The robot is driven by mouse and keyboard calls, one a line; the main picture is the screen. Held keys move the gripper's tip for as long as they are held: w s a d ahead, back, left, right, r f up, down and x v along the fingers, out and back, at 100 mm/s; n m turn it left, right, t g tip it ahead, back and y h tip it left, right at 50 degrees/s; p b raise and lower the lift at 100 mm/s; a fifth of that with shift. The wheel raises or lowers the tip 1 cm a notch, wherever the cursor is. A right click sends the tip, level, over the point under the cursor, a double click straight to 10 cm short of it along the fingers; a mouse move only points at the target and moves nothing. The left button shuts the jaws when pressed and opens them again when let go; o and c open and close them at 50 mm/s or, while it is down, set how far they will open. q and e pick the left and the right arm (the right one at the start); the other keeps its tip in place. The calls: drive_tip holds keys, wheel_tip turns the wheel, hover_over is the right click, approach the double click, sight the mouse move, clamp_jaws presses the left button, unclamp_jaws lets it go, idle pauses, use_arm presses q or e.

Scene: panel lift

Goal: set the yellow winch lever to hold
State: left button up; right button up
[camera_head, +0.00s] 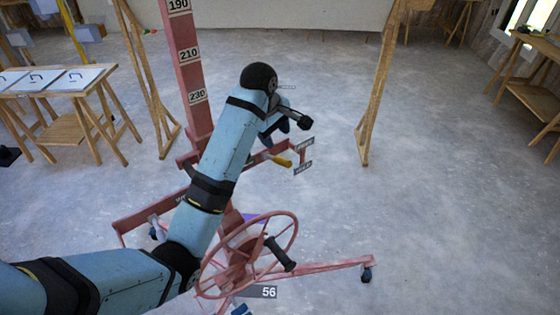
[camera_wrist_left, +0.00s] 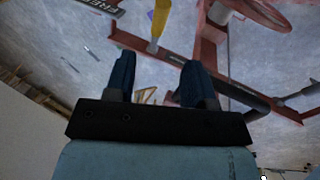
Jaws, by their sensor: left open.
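The yellow winch lever (camera_head: 283,161) sticks out to the right from the red lift frame, with its tip left of two small label plates. The upper plate (camera_head: 304,144) seems to read FREE and the lower plate (camera_head: 303,169) HOLD. The tip appears closer to the lower plate, but I cannot tell the lever's setting. My left gripper (camera_head: 291,125) is open and empty above the lever, partly hidden by its wrist. In the left wrist view, the lever (camera_wrist_left: 158,22) and FREE plate (camera_wrist_left: 100,5) lie beyond the two dark fingers (camera_wrist_left: 158,82). My right gripper is out of view.
A red handwheel (camera_head: 289,225) with a black knob stands below the lever, close to my left arm. The red mast (camera_head: 186,75) with number plates rises behind the arm. Wooden trestles (camera_head: 85,95) stand at the left.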

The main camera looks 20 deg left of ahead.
sight(283, 160)
use_arm(q)
drive_tip(key=p+x, duration=0.1)
drive_tip(key=x, duration=1)
drive_tip(key=shift+f, duration=0.15)
drive_tip(key=shift+w+d+f, duration=0.1)
drive_tip(key=shift+w+f, duration=0.05)
drive_tip(key=shift+f, duration=0.5)
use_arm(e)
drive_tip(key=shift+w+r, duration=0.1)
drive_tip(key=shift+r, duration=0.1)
use_arm(q)
drive_tip(key=c, duration=0.5)
clamp_jaws()
